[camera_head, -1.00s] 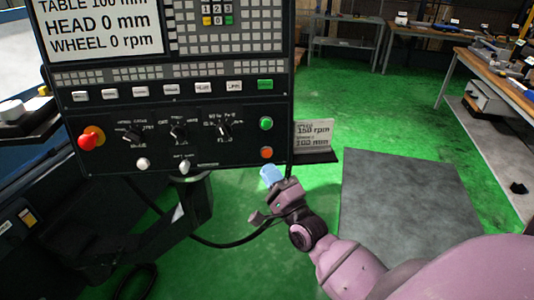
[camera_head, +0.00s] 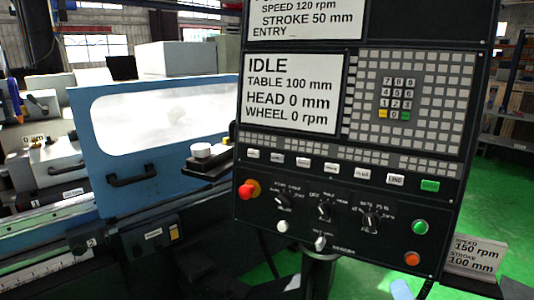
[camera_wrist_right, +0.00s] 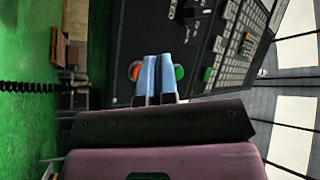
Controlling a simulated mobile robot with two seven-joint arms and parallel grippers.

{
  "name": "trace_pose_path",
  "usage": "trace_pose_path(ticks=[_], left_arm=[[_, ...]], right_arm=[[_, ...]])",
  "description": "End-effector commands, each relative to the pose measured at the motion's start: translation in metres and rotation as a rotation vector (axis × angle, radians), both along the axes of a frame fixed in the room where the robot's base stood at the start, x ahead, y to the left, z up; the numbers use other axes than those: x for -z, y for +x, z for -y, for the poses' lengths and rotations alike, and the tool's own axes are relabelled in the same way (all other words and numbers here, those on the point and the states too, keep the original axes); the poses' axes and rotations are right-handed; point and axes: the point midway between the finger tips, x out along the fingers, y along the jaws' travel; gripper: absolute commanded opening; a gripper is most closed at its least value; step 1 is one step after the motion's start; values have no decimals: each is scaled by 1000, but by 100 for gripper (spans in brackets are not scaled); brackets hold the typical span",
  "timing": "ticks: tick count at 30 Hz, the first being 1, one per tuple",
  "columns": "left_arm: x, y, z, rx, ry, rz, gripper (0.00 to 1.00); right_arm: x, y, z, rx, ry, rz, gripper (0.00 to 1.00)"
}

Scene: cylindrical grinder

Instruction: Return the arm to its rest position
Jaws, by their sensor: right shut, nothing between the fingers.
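My right gripper (camera_wrist_right: 157,80) shows in the right wrist view with its two light-blue fingers together and nothing between them. It points toward the control panel (camera_wrist_right: 200,60), near the orange and green buttons; whether it touches the panel cannot be told. In the head view only a light-blue bit of the right gripper (camera_head: 401,290) shows at the bottom edge, below the orange button (camera_head: 412,259). The rest of the right arm is out of that view.
The control panel (camera_head: 300,165) fills the right middle of the head view; its screen reads IDLE. A sign (camera_head: 474,255) reading 150 rpm and 100 mm stands at its right. The blue grinder door (camera_head: 150,125) is left. Green floor shows beside the panel.

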Motion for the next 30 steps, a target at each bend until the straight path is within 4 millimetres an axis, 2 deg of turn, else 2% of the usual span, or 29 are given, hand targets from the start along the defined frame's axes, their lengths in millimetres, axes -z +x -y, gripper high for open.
trace_pose_path(ticks=[5,8,11,15,18,24,27,30], left_arm=[[0,0,0,0,0,-1,0],[0,0,0,0,0,0,0],[0,1,0,0,0,0,0],[-1,2,1,1,-1,2,0],[-1,2,1,1,-1,3,0],[-1,2,1,1,-1,4,0],[-1,2,1,1,-1,4,0],[-1,2,1,1,-1,4,0]], right_arm=[[40,-12,-11,57,-433,-139,0],[72,-29,-14,67,-667,-233,0],[106,-53,-16,55,-885,-335,0],[154,-101,-16,9,-1112,-490,0],[178,-133,-17,-18,-1151,-574,0],[205,-179,-18,-44,-1129,-667,0],[210,-189,-17,-49,-1125,-686,0],[211,-190,-17,-49,-1124,-688,0]])
